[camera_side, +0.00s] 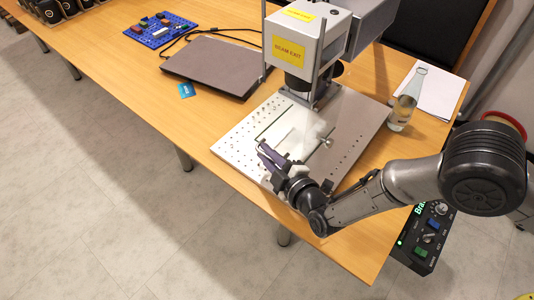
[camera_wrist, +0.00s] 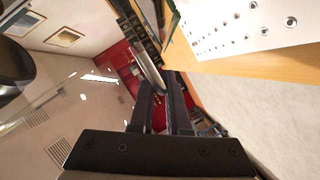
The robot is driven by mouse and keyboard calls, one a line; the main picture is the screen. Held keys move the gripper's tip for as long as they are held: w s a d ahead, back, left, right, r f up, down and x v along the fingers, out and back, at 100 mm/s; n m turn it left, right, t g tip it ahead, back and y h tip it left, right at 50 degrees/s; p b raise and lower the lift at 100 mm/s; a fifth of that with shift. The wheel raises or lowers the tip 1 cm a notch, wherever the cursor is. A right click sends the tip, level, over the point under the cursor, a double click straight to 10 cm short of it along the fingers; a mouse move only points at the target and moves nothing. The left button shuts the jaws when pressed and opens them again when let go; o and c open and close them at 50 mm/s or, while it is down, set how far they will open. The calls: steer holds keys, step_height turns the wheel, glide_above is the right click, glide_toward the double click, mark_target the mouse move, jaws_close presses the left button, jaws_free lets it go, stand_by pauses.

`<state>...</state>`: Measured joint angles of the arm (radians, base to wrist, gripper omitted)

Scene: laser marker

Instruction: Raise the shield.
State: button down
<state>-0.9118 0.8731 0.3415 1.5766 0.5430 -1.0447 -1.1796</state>
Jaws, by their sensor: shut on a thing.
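My gripper (camera_side: 266,150) is at the front left of the laser marker's base plate, its dark fingers close together. In the wrist view the fingers (camera_wrist: 160,92) are shut on a slim grey bar (camera_wrist: 148,62), which seems to be part of the shield. A clear, whitish panel (camera_side: 316,130), seemingly the shield, shows low over the plate under the laser head (camera_side: 300,45). Its outline is faint, and I cannot tell its exact tilt. My gripper and wrist hide part of its near edge.
The perforated base plate (camera_side: 235,140) lies on the wooden table (camera_side: 130,60). A glass bottle (camera_side: 405,100) stands right of it, near white paper (camera_side: 430,88). A closed laptop (camera_side: 212,65) and blue card (camera_side: 186,90) lie left. A control box (camera_side: 425,238) is by the front edge.

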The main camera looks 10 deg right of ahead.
steer(key=shift+s+f, duration=0.1)
steer(key=shift+s, duration=0.05)
step_height(320, 180, up, 16)
steer(key=shift+a+f, duration=0.1)
stand_by(0.6)
steer(key=c, duration=0.9)
jaws_free()
steer(key=v, duration=1.3)
steer(key=shift+s, duration=0.25)
